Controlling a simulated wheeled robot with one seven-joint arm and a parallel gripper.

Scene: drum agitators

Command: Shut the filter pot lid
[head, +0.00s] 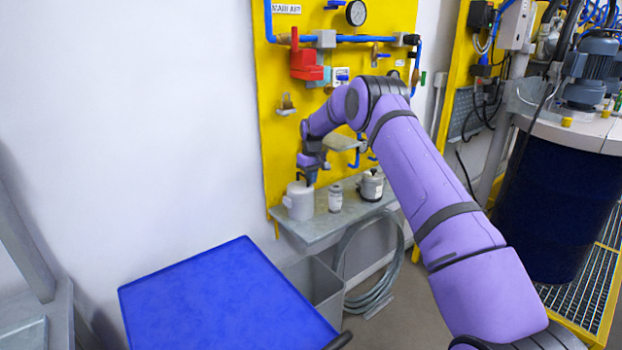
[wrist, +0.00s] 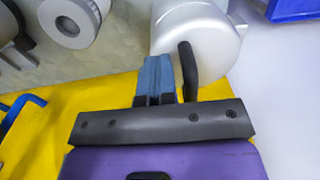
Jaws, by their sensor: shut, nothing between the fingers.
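A pale grey cylindrical pot (head: 299,203), apparently the filter pot, stands upright at the left end of the shelf. In the wrist view its smooth silver top (wrist: 215,45) shows with a black bar handle (wrist: 188,72). The top seems to lie on the pot, but I cannot tell whether the lid is fully shut. My gripper (head: 308,178) is over the pot's right side. In the wrist view its blue fingers (wrist: 155,65) are together and empty, beside the black handle with a narrow gap. I cannot tell whether the fingertips touch the lid.
A small bottle (head: 335,198) and a metal pot with a dark knob (head: 371,186) stand to the right on the grey shelf (head: 325,224). The yellow panel (head: 275,120) with pipes and valves is behind. A blue-topped surface (head: 225,300) is in front, clear.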

